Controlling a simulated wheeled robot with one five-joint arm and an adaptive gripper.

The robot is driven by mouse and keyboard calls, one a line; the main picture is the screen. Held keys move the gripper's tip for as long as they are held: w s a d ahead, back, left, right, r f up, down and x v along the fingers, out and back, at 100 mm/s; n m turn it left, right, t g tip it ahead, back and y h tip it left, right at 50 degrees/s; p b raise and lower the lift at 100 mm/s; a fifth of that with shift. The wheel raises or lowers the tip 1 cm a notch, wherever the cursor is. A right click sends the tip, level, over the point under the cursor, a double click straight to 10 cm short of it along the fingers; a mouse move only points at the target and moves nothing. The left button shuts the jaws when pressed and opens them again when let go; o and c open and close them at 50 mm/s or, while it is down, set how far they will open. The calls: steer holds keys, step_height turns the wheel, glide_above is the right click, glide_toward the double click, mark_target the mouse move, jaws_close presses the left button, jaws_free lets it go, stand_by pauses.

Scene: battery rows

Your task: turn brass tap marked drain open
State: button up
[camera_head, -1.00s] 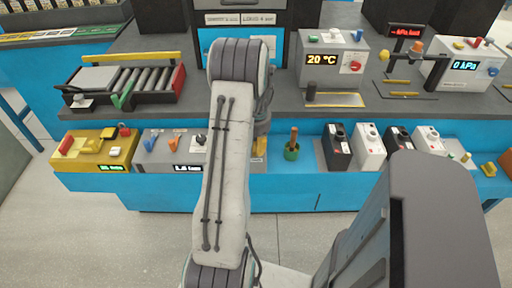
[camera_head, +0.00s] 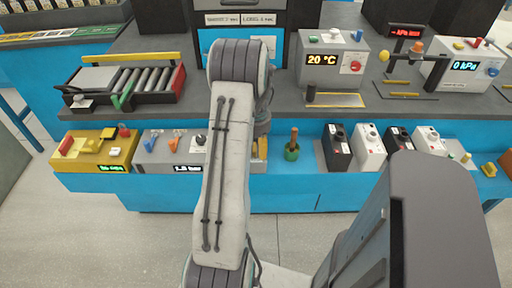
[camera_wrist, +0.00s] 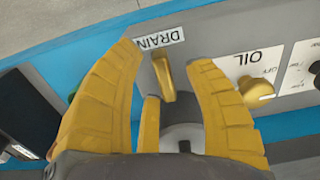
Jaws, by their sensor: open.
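The brass tap (camera_wrist: 165,78) beside the DRAIN label (camera_wrist: 161,40) shows in the wrist view as a yellow lever on the grey panel. My gripper (camera_wrist: 165,52) has its two yellow fingers spread, one on each side of the tap. A gap shows between the tap and the right finger; contact with either finger cannot be told. A short yellow piece (camera_wrist: 150,125) and a grey round part (camera_wrist: 183,137) lie below the lever, partly hidden by my gripper. In the head view my arm hides most of this spot.
A yellow OIL knob (camera_wrist: 256,91) sits just right of the right finger. A green cup (camera_head: 292,152) and several black and white boxes (camera_head: 368,147) stand to the right.

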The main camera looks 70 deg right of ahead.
step_height(320, 180, up, 12)
stand_by(0.6)
stand_by(0.7)
steer(key=s+a+f+m+y, duration=0.15)
steer(key=a+f, duration=0.25)
steer(key=a, duration=0.5)
steer(key=w+a+r+n+t+p, duration=0.1)
steer(key=w+a+r+n, duration=0.2)
steer(key=a, duration=0.8)
steer(key=w+a+r+n+t+h+p, duration=0.1)
steer(key=w+a+r+n, duration=0.3)
steer(key=a+r+n, duration=0.3)
steer(key=w+a+r+n+t+p, duration=0.1)
steer(key=w+a+r+n, duration=0.3)
steer(key=a, duration=1.2)
steer(key=shift+a+r+n+p, duration=0.3)
steer(key=shift+r+n+p, duration=0.2)
steer(key=shift+n, duration=0.25)
